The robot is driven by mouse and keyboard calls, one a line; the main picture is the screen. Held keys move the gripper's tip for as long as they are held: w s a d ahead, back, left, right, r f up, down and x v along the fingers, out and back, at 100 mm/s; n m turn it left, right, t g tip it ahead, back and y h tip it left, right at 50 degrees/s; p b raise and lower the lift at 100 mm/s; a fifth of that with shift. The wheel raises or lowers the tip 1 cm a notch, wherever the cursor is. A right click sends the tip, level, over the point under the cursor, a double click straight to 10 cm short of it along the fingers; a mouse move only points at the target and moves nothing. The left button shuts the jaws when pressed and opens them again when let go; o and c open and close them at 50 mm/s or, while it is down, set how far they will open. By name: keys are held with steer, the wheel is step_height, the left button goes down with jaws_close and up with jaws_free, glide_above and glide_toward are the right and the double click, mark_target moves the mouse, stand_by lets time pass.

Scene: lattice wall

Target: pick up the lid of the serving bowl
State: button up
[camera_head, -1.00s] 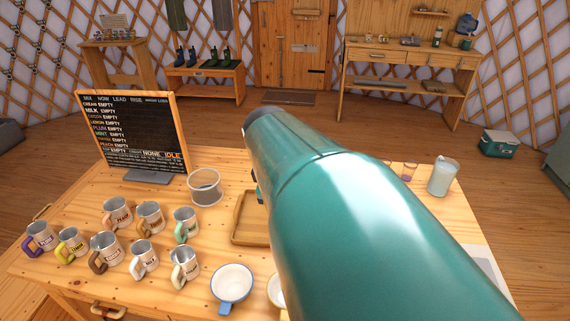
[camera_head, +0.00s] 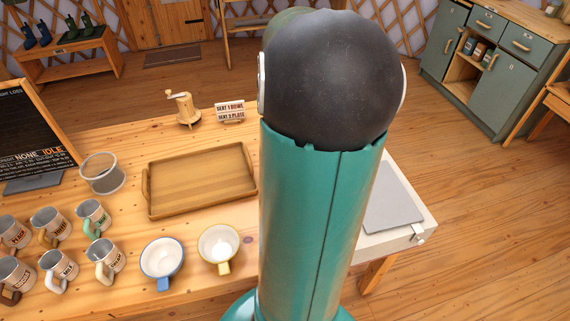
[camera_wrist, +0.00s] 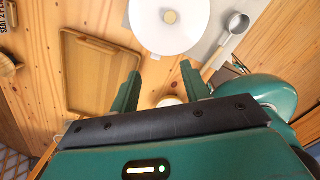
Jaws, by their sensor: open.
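The lid of the serving bowl (camera_wrist: 185,35) shows in the wrist view as a round white disc with a small tan knob (camera_wrist: 170,17), at the top middle and partly cut off by the frame edge. Any bowl under it is hidden. My gripper (camera_wrist: 160,70) is open and empty, its two green fingers apart and pointing toward the lid's near edge. The lid lies beyond the fingertips in the picture and does not sit between them. In the head view my arm blocks the lid and my gripper.
A wooden tray (camera_head: 200,182) lies left of my arm. A ladle (camera_wrist: 235,25) is right of the lid. Two cups (camera_head: 161,259) and several mugs (camera_head: 108,256) stand at front left.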

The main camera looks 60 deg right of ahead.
steer(key=s+d+f+n, duration=0.1)
steer(key=s+d, duration=0.3)
steer(key=shift+n+y, duration=0.3)
step_height(320, 180, down, 9)
steer(key=shift+a+r, duration=0.1)
steer(key=shift+r, duration=0.1)
steer(key=shift+d+f, duration=0.15)
steer(key=shift+f, duration=1.2)
steer(key=shift+d+f, duration=0.1)
steer(key=shift+f, duration=1.25)
jaws_close()
